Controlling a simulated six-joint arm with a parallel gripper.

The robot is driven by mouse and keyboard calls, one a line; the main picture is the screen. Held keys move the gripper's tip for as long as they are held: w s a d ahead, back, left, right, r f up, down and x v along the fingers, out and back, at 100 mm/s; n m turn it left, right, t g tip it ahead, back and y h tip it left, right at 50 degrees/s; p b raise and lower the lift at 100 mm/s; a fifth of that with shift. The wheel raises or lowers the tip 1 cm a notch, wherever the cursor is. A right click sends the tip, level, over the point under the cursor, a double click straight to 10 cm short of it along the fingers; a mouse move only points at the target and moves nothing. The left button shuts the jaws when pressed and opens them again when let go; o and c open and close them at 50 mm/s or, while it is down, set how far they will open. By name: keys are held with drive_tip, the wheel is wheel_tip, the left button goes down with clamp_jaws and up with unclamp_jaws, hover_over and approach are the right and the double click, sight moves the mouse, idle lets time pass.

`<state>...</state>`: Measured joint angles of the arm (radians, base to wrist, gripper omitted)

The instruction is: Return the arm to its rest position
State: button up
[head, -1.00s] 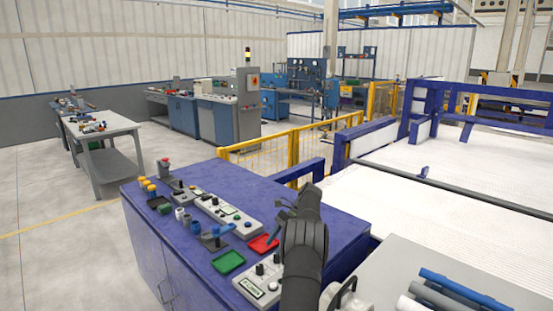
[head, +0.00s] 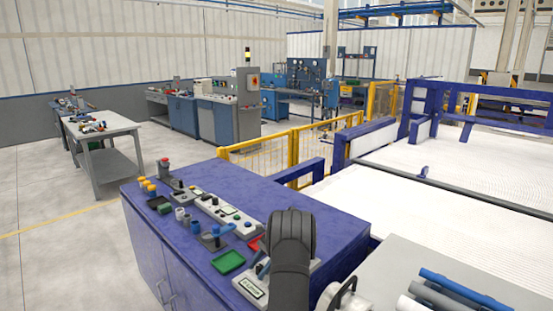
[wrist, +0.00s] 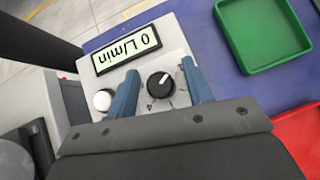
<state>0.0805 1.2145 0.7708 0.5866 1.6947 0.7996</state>
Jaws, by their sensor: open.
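I cannot tell how far above the panel the fingertips are. In the head view my dark arm (head: 289,255) rises from the bottom edge and bends over the blue cabinet's front right part. It hides most of the gripper and part of the grey panel (head: 249,290).
A green tray (head: 228,262) lies left of the arm, and a red tray (wrist: 300,135) is at the wrist view's right edge. Several controls stand along the blue cabinet top (head: 290,195). Blue and grey pipes (head: 465,288) lie at the lower right.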

drive_tip(key=shift+d+r+m+t+y, duration=0.15)
drive_tip(key=shift+m+t+y, duration=0.35)
drive_tip(key=shift+m, duration=0.4)
drive_tip(key=m+t, duration=0.4)
drive_tip(key=m, duration=0.1)
drive_tip(key=shift+y, duration=0.3)
drive_tip(key=m+t, duration=0.3)
drive_tip(key=m, duration=0.2)
drive_tip(key=shift+t+h, duration=0.4)
drive_tip(key=shift+d+r, duration=0.1)
drive_tip(key=shift+r, duration=0.05)
drive_tip(key=shift+v, duration=0.95)
